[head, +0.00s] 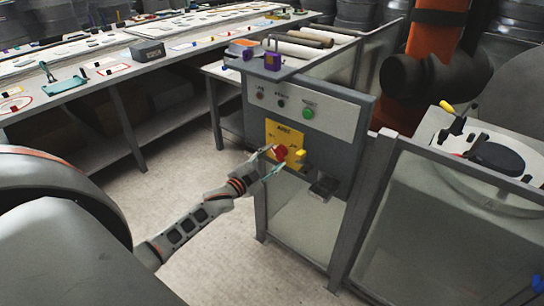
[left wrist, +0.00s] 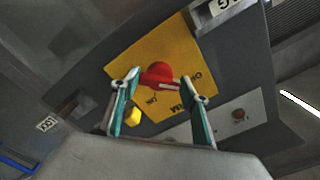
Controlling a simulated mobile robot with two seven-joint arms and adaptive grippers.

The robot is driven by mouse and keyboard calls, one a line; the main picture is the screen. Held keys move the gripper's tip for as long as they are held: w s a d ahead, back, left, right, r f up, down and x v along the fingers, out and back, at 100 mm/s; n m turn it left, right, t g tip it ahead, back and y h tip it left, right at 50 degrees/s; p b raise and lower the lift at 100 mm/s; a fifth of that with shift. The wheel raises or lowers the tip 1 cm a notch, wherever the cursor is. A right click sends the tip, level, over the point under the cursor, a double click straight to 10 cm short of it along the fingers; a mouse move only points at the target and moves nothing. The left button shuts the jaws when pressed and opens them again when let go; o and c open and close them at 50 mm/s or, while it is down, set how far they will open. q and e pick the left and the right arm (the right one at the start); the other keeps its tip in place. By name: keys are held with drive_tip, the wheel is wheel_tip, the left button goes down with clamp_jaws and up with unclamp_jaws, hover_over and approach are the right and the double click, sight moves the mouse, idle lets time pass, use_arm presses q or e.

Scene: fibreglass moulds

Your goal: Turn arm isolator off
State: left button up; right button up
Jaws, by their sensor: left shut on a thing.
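The arm isolator is a red rotary knob (head: 281,153) on a yellow plate (head: 287,135) on the front of a grey control panel. In the left wrist view the red knob (left wrist: 158,74) sits on the yellow plate (left wrist: 140,60), with a pale mark near its lower right edge. My left gripper (head: 273,160) is at the knob. In the left wrist view its fingers (left wrist: 162,82) stand on both sides of the knob, shut on it. My right gripper is not in view.
Above the plate are small buttons and a green button (head: 308,113). A yellow tab (head: 300,154) juts out beside the knob. A glass-panelled guard (head: 440,215) stands to the right. A long workbench (head: 105,75) with tools runs along the back left. The floor before the panel is clear.

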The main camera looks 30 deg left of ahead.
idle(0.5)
use_arm(q)
drive_tip(key=o, duration=1.1)
drive_tip(key=shift+s, duration=0.1)
drive_tip(key=s, duration=0.8)
drive_tip(key=s+a, duration=0.1)
drive_tip(key=s, duration=0.2)
drive_tip(key=shift+s, duration=0.4)
